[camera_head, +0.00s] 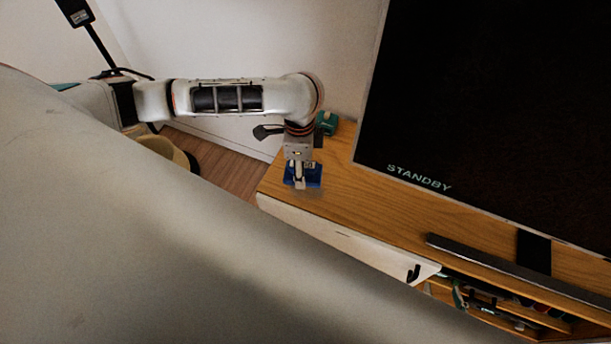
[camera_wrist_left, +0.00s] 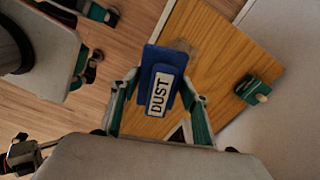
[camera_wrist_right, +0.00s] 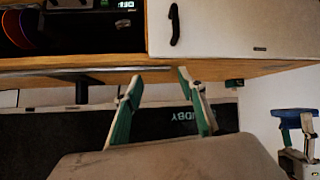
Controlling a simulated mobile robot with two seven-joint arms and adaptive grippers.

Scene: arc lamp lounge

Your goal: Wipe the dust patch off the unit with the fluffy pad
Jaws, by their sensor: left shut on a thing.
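The fluffy pad (camera_head: 316,177) is blue and is at the left end of the wooden unit (camera_head: 345,200). In the left wrist view the pad (camera_wrist_left: 151,56) has a white label reading DUST. My left gripper (camera_head: 299,180) is shut on it from above; its fingers (camera_wrist_left: 158,108) are on both sides of the label. A faint greyish dust patch (camera_wrist_left: 186,46) shows on the wood beside the pad's edge, partly covered. I cannot tell whether the pad touches the top. My right gripper (camera_wrist_right: 163,98) is open and empty, near the unit's front and the screen.
A large screen (camera_head: 490,110) reading STANDBY stands on the unit, with a dark bar (camera_head: 500,267) before it. A small green object (camera_head: 327,123) sits behind the pad. A white front with a black handle (camera_head: 413,273) is below the top. A tan round container (camera_head: 163,150) stands left.

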